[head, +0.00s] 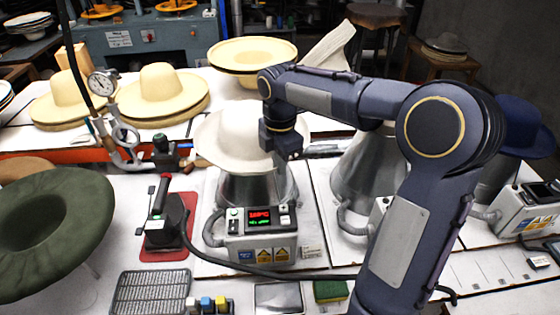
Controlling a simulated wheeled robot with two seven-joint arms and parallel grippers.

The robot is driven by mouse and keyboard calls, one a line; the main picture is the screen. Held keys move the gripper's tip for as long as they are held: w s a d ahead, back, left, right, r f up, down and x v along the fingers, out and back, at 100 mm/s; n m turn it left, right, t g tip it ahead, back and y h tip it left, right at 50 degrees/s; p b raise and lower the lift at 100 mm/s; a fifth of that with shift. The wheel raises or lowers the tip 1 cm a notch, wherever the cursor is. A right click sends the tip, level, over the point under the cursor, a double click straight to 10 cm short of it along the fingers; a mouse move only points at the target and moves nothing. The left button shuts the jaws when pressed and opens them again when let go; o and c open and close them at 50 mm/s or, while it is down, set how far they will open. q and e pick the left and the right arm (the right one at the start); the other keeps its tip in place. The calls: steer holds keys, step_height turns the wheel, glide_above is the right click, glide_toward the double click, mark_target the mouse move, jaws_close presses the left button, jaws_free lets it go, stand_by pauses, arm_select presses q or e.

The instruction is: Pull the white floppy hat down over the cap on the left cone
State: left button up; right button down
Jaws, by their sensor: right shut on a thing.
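The white floppy hat (228,135) sits over the top of the left cone (245,188), with its brim spread out around it. The grey metal side of the cone shows below the brim. The cap is hidden under the hat. My right gripper (285,153) is at the right side of the hat, shut on its brim. My right arm reaches across from the lower right. My left gripper is not in view.
A control box (262,232) with a red display stands before the left cone. An iron (167,222) on a red mat and a green hat (45,228) are to the left. Another cone (362,170) is partly behind my arm. Straw hats (160,92) fill the back.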

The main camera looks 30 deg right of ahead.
steer(key=shift+f, duration=0.4)
stand_by(0.3)
steer(key=c, duration=1.5)
jaws_free()
steer(key=shift+o, duration=0.2)
step_height(320, 180, up, 8)
steer(key=p, duration=0.6)
steer(key=shift+f+p, duration=0.2)
steer(key=shift+p, duration=0.15)
